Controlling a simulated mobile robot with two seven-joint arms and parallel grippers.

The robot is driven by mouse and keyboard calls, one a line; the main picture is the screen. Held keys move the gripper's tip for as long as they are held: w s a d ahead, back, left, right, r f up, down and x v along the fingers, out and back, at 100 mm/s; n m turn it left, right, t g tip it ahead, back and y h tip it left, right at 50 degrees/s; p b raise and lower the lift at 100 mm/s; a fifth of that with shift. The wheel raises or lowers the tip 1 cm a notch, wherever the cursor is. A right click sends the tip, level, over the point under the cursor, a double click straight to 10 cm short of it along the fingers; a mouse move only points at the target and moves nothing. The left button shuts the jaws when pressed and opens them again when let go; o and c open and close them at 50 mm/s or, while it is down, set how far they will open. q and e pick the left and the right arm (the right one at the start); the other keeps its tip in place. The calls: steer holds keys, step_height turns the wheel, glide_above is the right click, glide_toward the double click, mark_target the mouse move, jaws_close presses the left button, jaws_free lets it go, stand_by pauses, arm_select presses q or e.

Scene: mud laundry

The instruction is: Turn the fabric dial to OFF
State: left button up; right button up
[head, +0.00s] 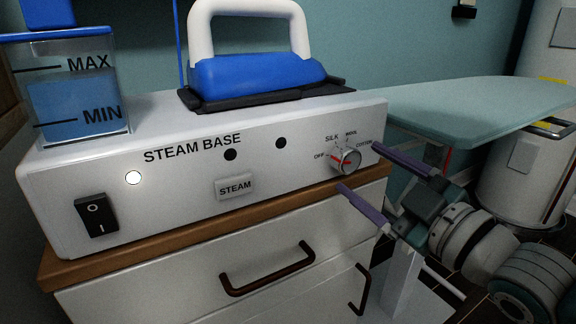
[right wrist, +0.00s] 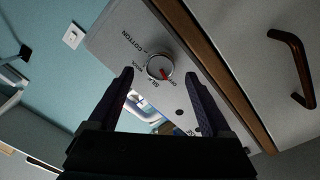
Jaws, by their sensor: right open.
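The fabric dial (head: 346,161) is a round silver knob with a red mark on the front right of the white steam base (head: 70,178). Labels OFF, SILK, WOOL and COTTON run around it. The red mark lies on the side toward OFF; its exact alignment is hard to tell. My right gripper (head: 358,168) is open, its purple fingers pointing at the panel around the dial's position. In the right wrist view the dial (right wrist: 159,67) shows between and just beyond the fingertips (right wrist: 159,74), apparently untouched. My left gripper is not in view.
A blue and white iron (head: 255,78) rests on top of the base. A water tank (head: 80,100) stands at left; a STEAM button (head: 235,187) and power switch (head: 96,215) are on the front. The white drawer cabinet (head: 190,285) is below. An ironing board (head: 480,105) stands right.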

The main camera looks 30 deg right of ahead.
steer(key=s+p, duration=0.1)
steer(key=s, duration=0.6)
steer(key=shift+d, duration=0.2)
steer(key=shift+s+f, duration=0.1)
steer(key=s+a+r+m+g+p, duration=0.2)
steer(key=s+a+r+g+p, duration=0.25)
steer(key=r+p, duration=0.35)
steer(key=s+a+r+m+g+p, duration=0.3)
steer(key=s+r+g+p, duration=0.25)
steer(key=p, duration=0.45)
steer(key=s+a+r+m+g+p, duration=0.25)
steer(key=s+r+g+p, duration=0.3)
steer(key=r+p, duration=0.3)
step_height(320, 180, up, 36)
steer(key=p, duration=3.7)
steer(key=shift+s+a+t+h, duration=0.2)
steer(key=shift+s+t+h, duration=0.15)
steer(key=shift+s+h, duration=0.1)
steer(key=shift+f+n, duration=0.15)
steer(key=shift+n, duration=0.1)
